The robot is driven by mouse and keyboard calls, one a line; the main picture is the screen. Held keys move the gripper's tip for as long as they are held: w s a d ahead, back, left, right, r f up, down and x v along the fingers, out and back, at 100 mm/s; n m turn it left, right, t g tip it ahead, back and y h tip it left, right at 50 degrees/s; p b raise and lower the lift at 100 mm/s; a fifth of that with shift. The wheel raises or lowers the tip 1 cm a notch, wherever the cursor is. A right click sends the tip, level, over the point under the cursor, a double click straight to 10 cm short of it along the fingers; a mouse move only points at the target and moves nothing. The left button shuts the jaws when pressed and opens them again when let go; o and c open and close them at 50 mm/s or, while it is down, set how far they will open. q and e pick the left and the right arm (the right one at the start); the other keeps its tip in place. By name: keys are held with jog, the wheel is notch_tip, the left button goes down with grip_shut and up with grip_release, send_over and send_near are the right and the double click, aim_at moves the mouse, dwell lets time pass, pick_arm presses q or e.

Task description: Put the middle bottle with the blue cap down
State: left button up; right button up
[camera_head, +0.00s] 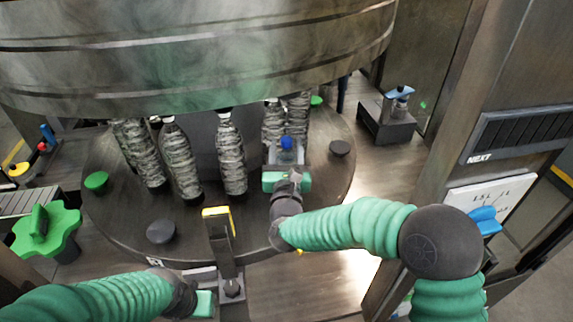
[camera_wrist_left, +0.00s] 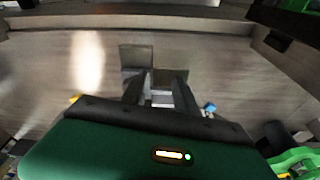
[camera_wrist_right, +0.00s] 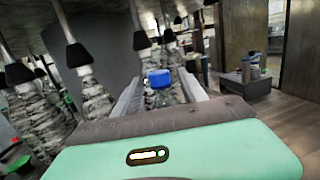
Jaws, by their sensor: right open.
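The clear bottle with the blue cap (camera_head: 286,143) is at the right part of the dark round turntable (camera_head: 125,215). My right gripper (camera_head: 285,158) is open, with its fingers on either side of this bottle. In the right wrist view the blue cap (camera_wrist_right: 160,78) shows between the two spread fingers (camera_wrist_right: 160,95). The bottle's base is hidden, so I cannot tell whether it touches the turntable. My left gripper is low at the front left in the head view; in the left wrist view its fingers (camera_wrist_left: 158,92) are apart, with no bottle between them.
Several grey-patterned bottles (camera_head: 231,155) stand on the turntable under a large metal drum (camera_head: 200,50). A yellow-topped post (camera_head: 217,212) stands at the front. A grey block (camera_head: 386,125) with a small bottle stands at the back right. A green knob (camera_head: 45,232) is at the left.

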pick_arm(q)
notch_tip(320, 180, down, 3)
jog(key=shift+s+r+b, duration=0.15)
jog(key=shift+b, duration=0.75)
pick_arm(e)
jog(key=s, duration=0.7)
jog(key=shift+f, duration=0.4)
jog(key=shift+w, duration=0.15)
jog(key=shift+f, duration=0.1)
